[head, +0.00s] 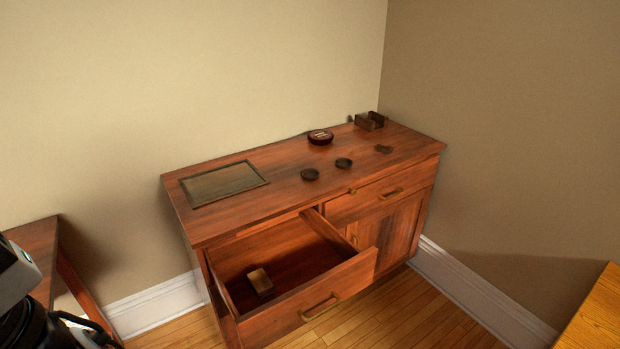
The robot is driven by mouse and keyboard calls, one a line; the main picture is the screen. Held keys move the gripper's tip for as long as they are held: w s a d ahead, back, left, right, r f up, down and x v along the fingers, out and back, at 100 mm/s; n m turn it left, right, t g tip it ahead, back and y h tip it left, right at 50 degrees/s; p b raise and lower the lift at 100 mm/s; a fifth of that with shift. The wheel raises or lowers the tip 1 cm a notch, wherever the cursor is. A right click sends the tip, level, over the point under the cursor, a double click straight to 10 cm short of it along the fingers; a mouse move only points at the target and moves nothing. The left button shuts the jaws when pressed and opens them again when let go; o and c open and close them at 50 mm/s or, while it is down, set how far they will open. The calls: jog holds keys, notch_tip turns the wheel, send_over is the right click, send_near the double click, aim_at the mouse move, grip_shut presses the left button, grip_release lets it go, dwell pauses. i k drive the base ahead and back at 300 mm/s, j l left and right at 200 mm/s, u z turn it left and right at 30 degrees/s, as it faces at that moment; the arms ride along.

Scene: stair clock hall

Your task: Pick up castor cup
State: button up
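Two small dark round cups, which look like castor cups, rest on top of the wooden cabinet (245,213). One cup (310,174) sits near the middle of the top, and the other cup (343,163) is just right of it and a little farther back. They are apart from each other. Part of my arm shows at the lower left edge, well away from the cups. My gripper's fingers are not in view.
The cabinet's left drawer (322,301) is pulled open with a small tan box (260,281) inside. A framed dark panel (222,184), a round dark red tin (320,137), a small brown object (383,149) and an open brown holder (370,121) are on top. Wooden furniture (36,252) stands left.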

aim_at(308, 174)
jog(key=i+j, duration=0.1)
jog(key=i, duration=0.65)
jog(key=i+j, duration=0.1)
jog(key=i, duration=0.6)
